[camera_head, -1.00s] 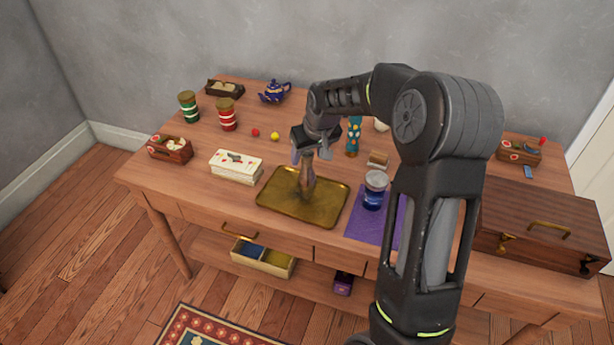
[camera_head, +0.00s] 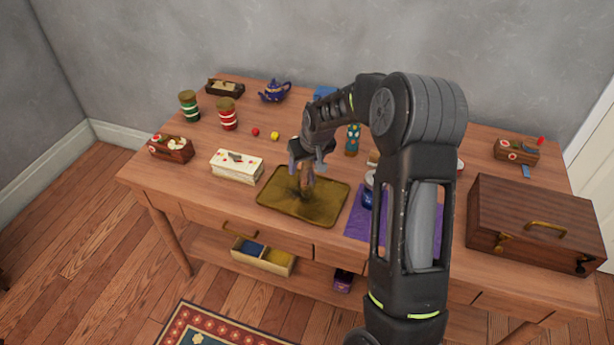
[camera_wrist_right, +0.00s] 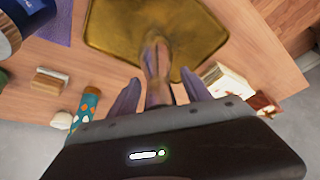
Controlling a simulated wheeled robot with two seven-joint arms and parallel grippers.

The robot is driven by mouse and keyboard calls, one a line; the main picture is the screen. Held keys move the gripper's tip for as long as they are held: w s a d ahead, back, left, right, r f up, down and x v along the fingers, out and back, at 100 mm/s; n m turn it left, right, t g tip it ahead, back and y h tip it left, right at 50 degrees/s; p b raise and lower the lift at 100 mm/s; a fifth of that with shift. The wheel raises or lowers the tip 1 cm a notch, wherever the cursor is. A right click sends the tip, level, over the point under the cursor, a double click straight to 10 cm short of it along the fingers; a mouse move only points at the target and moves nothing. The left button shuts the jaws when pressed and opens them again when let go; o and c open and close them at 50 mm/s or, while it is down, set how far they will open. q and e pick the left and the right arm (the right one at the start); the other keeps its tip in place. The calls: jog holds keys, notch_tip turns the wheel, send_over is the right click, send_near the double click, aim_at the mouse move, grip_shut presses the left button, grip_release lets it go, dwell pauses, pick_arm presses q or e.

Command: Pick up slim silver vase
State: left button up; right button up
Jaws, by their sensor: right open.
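The slim silver vase (camera_head: 306,182) stands on the brass tray (camera_head: 272,207) near the front middle of the table. It looks brownish and reflective, and its upper part is hidden by my right gripper (camera_head: 308,164). In the right wrist view, the vase (camera_wrist_right: 155,62) rises from the tray (camera_wrist_right: 105,30) toward my right gripper (camera_wrist_right: 160,92). The gripper's two fingers are spread, one on each side of the vase's near end, with gaps visible. I cannot tell how deep the vase sits between them. My left gripper is not in view.
A blue-lidded jar (camera_head: 368,198) on a purple cloth (camera_head: 355,226) stands right of the tray, partly behind my arm. A wooden chest (camera_head: 535,215) fills the right end.

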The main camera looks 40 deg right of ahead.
jog(key=shift+c, duration=0.6)
grip_shut()
